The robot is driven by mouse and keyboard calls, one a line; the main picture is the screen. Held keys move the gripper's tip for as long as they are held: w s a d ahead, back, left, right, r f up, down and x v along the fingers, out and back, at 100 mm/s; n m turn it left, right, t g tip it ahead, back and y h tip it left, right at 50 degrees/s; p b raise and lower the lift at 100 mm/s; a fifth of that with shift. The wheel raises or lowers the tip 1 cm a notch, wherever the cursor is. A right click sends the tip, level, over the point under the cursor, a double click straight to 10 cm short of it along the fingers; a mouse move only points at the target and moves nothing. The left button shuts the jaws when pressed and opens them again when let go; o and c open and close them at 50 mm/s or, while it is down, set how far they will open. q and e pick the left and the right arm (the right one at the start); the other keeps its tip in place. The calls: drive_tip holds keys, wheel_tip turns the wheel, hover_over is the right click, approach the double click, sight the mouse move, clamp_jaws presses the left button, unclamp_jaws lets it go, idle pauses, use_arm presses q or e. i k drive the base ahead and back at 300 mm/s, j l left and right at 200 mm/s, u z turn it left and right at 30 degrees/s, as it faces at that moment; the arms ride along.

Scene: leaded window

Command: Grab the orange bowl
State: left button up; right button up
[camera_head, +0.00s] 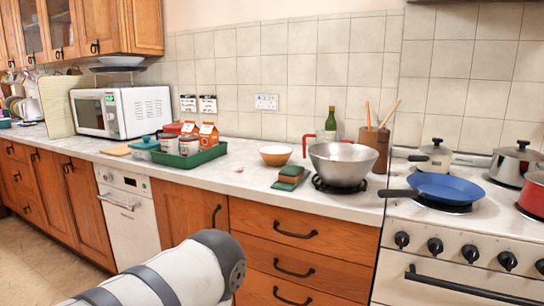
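A small bowl (276,157) with an orange-tan outside and a pale inside stands upright on the white marbled counter, near the wall. It lies between the green tray and the large metal wok. One of my arms shows as a grey-white link and dark joint at the bottom, in front of the wooden drawers and well below the bowl. No gripper of mine is in view, and nothing of mine touches the bowl.
The green tray (190,161) with jars and cartons stands left of the bowl. A sponge stack (290,178), the metal wok (342,163) and a red-handled pot are to its right. A blue pan (446,187) sits on the stove.

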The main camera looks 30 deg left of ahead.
sight(273, 155)
drive_tip(key=i+j+z, duration=0.25)
drive_tip(key=j, duration=1.25)
drive_tip(key=j+z, duration=0.2)
drive_tip(key=j, duration=1.3)
